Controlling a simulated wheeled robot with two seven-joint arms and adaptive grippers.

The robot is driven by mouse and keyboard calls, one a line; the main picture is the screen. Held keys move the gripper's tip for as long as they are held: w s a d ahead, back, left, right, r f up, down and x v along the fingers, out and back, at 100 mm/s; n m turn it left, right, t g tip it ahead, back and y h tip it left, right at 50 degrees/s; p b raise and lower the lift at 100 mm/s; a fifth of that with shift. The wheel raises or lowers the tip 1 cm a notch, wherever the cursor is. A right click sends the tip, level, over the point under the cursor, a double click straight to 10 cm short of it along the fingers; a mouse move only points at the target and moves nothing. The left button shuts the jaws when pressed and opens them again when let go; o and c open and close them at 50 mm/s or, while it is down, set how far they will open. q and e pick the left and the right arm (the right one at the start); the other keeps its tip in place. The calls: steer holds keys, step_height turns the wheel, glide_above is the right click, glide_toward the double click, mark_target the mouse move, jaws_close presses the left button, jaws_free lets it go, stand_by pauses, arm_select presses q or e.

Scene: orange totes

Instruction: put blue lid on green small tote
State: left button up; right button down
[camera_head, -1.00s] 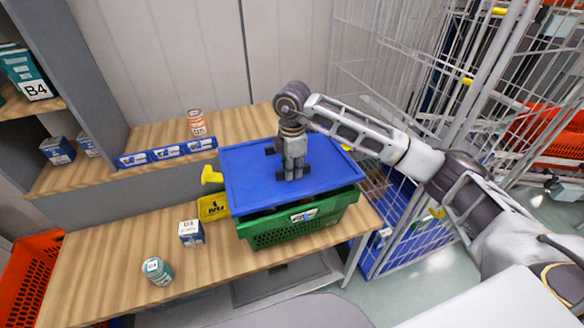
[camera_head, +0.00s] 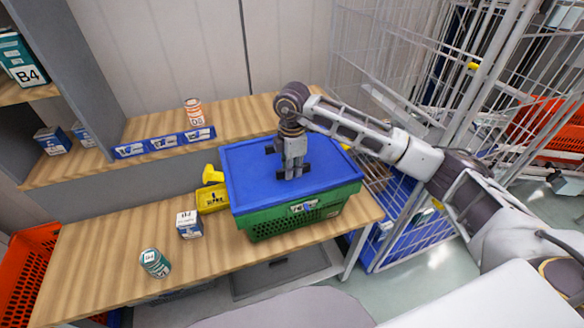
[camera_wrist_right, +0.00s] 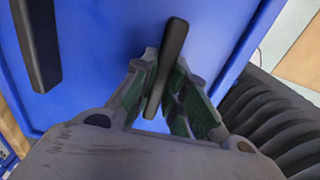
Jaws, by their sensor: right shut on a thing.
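The blue lid (camera_head: 250,185) lies over the top of the green small tote (camera_head: 270,226) on the wooden table, and its edges look nearly lined up with the tote's rim. My right gripper (camera_head: 292,174) points down at the lid's middle. In the right wrist view my right gripper (camera_wrist_right: 158,108) is shut on a dark handle of the blue lid (camera_wrist_right: 105,60). A second dark handle shows at the upper left there. Whether the lid is fully seated all round cannot be told. My left gripper is not in view.
A yellow bin (camera_head: 211,197), a small box (camera_head: 189,224) and a can (camera_head: 155,262) stand left of the tote on the table (camera_head: 100,262). An orange-white can (camera_head: 194,113) is on the back shelf. A wire cage (camera_head: 440,70) stands to the right.

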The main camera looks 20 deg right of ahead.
steer(key=shift+s+f, duration=0.1)
steer(key=shift+f, duration=0.25)
stand_by(1.0)
steer(key=c, duration=1.4)
jaws_free()
steer(key=shift+o, duration=0.2)
step_height(320, 180, up, 12)
